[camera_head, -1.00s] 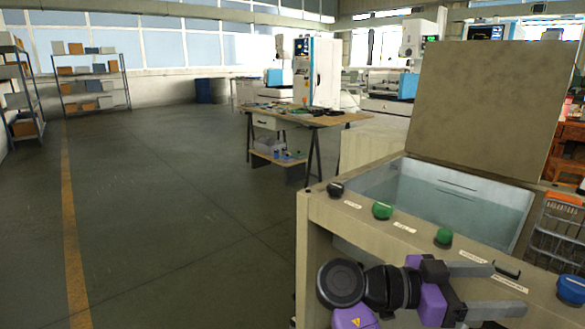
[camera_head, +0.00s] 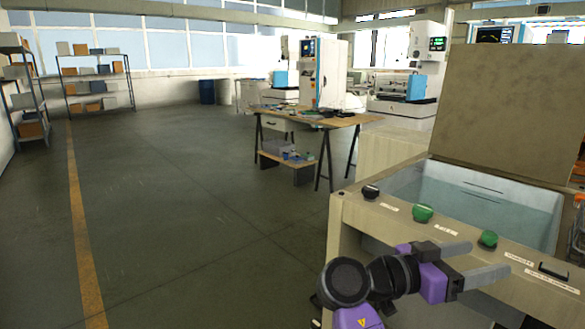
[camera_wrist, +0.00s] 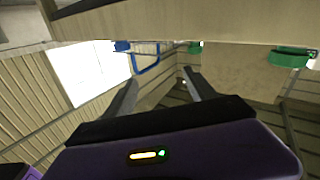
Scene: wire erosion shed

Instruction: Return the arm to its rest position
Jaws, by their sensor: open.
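My gripper (camera_head: 480,262) is at the lower right of the head view, in front of the panel of a beige machine cabinet (camera_head: 345,235). Its two grey fingers are spread apart and nothing is between them. In the wrist view my gripper (camera_wrist: 158,88) also shows open and empty. My purple and black arm is folded low, close to the cabinet's front edge. Whether it touches the cabinet cannot be told.
The cabinet panel has a black knob (camera_head: 371,191), a green knob (camera_head: 422,213) and another green knob (camera_head: 488,239). A water-filled tank (camera_head: 480,205) lies behind them. A workbench (camera_head: 315,120) stands farther back. The floor (camera_head: 190,220) at left is clear.

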